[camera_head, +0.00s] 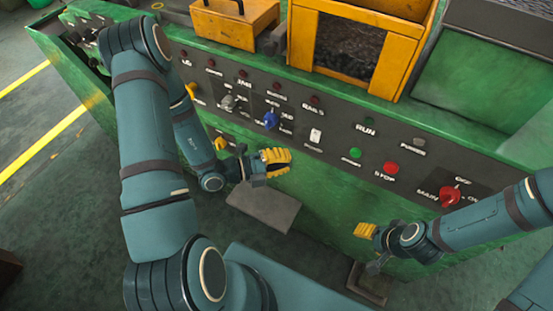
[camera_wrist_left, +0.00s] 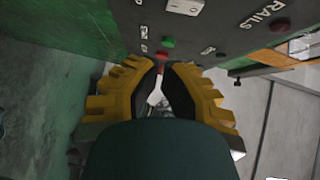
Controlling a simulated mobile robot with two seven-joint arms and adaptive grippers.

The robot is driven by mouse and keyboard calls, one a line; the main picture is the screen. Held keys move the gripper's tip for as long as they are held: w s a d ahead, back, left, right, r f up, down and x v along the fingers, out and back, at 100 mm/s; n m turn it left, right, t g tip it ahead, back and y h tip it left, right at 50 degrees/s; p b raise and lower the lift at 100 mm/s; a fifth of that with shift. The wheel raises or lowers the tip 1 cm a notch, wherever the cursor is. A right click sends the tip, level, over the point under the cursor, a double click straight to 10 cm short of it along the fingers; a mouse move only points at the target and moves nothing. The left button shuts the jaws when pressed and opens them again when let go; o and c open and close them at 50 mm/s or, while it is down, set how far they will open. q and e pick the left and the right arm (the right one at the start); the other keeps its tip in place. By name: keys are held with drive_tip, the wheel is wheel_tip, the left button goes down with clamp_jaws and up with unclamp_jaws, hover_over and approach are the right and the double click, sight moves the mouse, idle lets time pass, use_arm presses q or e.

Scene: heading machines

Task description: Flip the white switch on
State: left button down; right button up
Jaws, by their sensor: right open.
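The white switch (camera_head: 315,135) sits on the dark panel below the RAILS label. In the left wrist view, a white block near the RAILS label, at the top edge, looks like the same switch (camera_wrist_left: 185,6). My left gripper (camera_head: 288,160) is in front of the panel, below and left of the switch and apart from it. Its yellow fingers (camera_wrist_left: 161,66) converge in the left wrist view; I cannot tell whether their tips meet. My right gripper (camera_head: 362,231) is open and empty, low in front of the machine, to the right of and below the switch.
A blue switch (camera_head: 270,119) and a grey switch (camera_head: 229,102) are left of the white one. A green button (camera_head: 355,153), a red button (camera_head: 391,168) and a red main knob (camera_head: 450,196) are to its right. A yellow-framed opening (camera_head: 398,60) is above.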

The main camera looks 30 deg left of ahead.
sight(327, 144)
use_arm(q)
drive_tip(key=w+d, duration=0.1)
drive_tip(key=w, duration=0.1)
drive_tip(key=w+d, duration=0.1)
drive_tip(key=w, duration=0.2)
drive_tip(key=w+d+f, duration=0.1)
drive_tip(key=w+d, duration=0.1)
drive_tip(key=shift+w, duration=0.25)
